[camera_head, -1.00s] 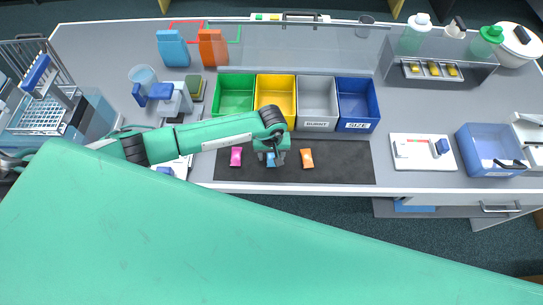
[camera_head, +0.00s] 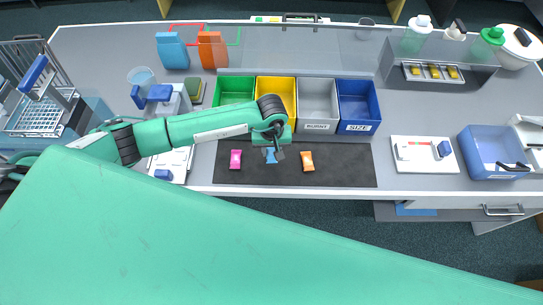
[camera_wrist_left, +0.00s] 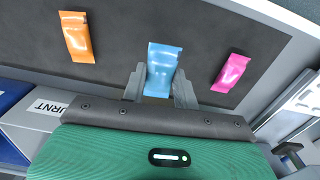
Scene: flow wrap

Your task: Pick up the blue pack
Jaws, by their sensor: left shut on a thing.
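The blue pack (camera_head: 271,158) is at the dark mat between the pink and orange packs in the head view. In the left wrist view the blue pack (camera_wrist_left: 161,70) sits between the two fingers of my left gripper (camera_wrist_left: 161,82), which is shut on it. In the head view my left gripper (camera_head: 274,152) reaches over the pack from the left and hides part of it. I cannot tell whether the pack is clear of the mat. My right gripper is not in view.
A pink pack (camera_head: 236,159) and an orange pack (camera_head: 307,161) lie on the dark mat (camera_head: 345,165). Behind stand a green bin (camera_head: 233,105), a yellow bin (camera_head: 276,84), a grey bin (camera_head: 318,113) and a blue bin (camera_head: 358,113). The mat's right part is free.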

